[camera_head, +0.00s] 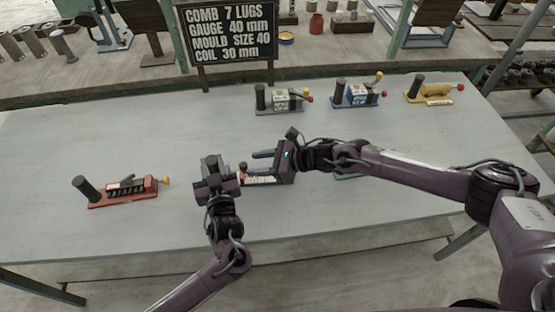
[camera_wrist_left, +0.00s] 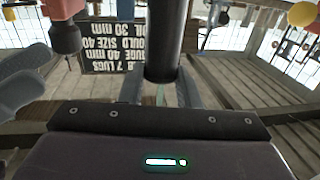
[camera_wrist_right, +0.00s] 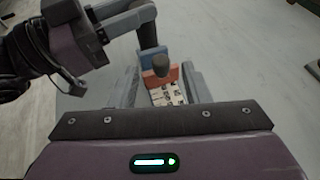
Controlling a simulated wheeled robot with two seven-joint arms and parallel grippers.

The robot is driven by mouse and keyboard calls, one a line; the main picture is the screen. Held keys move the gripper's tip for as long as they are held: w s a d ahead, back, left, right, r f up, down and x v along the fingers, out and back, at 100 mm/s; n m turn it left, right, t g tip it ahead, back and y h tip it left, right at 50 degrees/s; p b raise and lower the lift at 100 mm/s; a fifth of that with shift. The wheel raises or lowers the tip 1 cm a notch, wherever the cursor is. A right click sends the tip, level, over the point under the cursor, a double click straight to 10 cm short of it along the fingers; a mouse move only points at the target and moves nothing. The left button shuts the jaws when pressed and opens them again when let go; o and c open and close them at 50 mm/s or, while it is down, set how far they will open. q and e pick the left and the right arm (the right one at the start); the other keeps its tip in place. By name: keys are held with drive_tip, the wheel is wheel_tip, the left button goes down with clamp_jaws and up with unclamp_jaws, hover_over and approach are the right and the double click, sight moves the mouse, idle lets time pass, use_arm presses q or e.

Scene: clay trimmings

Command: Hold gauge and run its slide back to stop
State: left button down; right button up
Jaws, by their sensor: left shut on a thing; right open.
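The gauge (camera_head: 262,180) sits on the grey table, mostly hidden between my grippers. In the right wrist view it shows a pale marked scale (camera_wrist_right: 167,95), an orange block (camera_wrist_right: 154,78) with a dark knob (camera_wrist_right: 162,64), and a blue block behind. My left gripper (camera_head: 212,168) is shut on its upright black post (camera_wrist_left: 163,40); the post also shows in the right wrist view (camera_wrist_right: 147,30). My right gripper (camera_head: 250,168) is open, its fingers on either side of the scale and short of the knob. I cannot tell whether they touch the gauge.
A red device (camera_head: 122,190) lies at left; grey (camera_head: 282,100), blue (camera_head: 358,95) and yellow (camera_head: 432,90) ones stand along the back. A sign (camera_head: 230,35) behind the table reads gauge 40 mm. The table's front left is clear.

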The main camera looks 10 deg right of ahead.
drive_tip(key=v, duration=0.8)
drive_tip(key=shift+a, duration=0.1)
use_arm(q)
drive_tip(key=c, duration=1)
unclamp_jaws()
